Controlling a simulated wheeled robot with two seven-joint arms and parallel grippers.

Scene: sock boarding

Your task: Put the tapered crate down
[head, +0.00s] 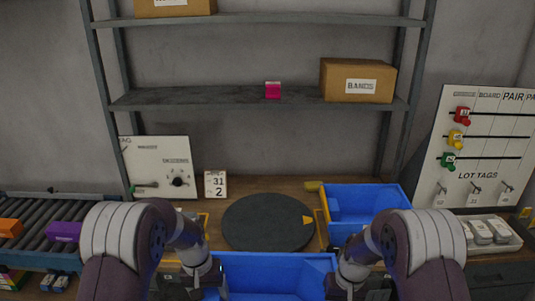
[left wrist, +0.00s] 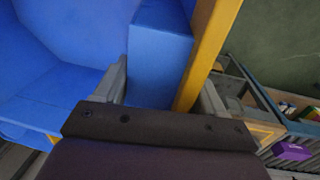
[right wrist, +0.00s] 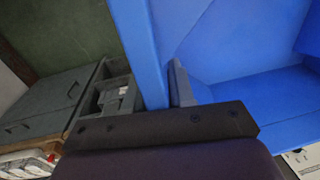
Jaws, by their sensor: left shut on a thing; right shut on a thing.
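The blue tapered crate (head: 275,263) is at the bottom middle of the head view, in front of the bench, with its lower part cut off by the frame. My left gripper (head: 213,281) is shut on its left wall. In the left wrist view the blue wall (left wrist: 155,75) and a yellow strip (left wrist: 208,45) run between the fingers. My right gripper (head: 338,284) is shut on the right wall. In the right wrist view that wall (right wrist: 143,60) passes between the fingers. The crate's underside is hidden, so I cannot tell what is below it.
A dark round turntable (head: 265,224) lies on the bench behind the crate, its top empty. A second blue crate (head: 365,204) stands to its right. A roller conveyor (head: 35,232) with a purple box (head: 63,232) is at left. A white tray (head: 512,246) is at right. Shelves rise behind.

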